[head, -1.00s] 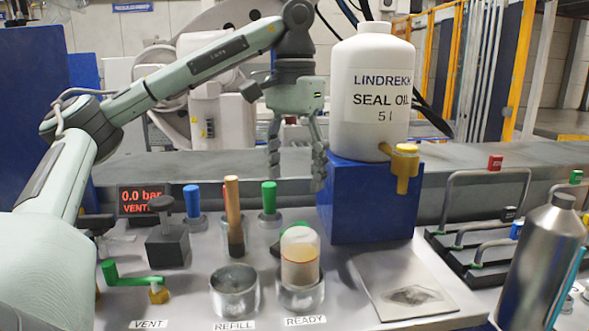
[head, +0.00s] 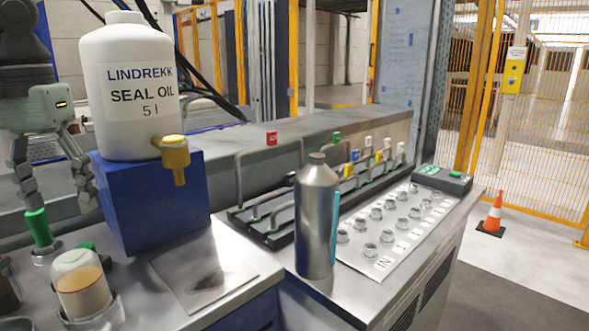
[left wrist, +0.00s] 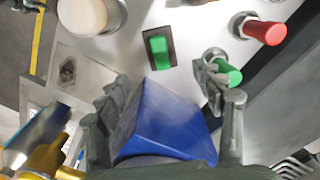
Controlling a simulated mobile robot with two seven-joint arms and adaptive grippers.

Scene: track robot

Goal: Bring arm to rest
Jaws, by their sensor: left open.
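My left gripper (head: 56,190) hangs fingers down at the left edge of the head view, open with nothing between its fingers. It is just left of the white seal oil bottle (head: 128,125), which stands on a blue block (head: 155,205). A green-handled plug (head: 38,228) stands below the gripper's left finger. In the left wrist view, the open fingers (left wrist: 165,95) spread on both sides of the blue block (left wrist: 165,120), seen from above. A green handle (left wrist: 228,72) shows beside the right finger, and whether they touch is unclear. My right gripper is not in view.
A steel bottle (head: 315,220) stands right of a stained plate (head: 205,268). Behind it is a rack of handles (head: 270,222). Floor with a cone (head: 492,212) is open at right.

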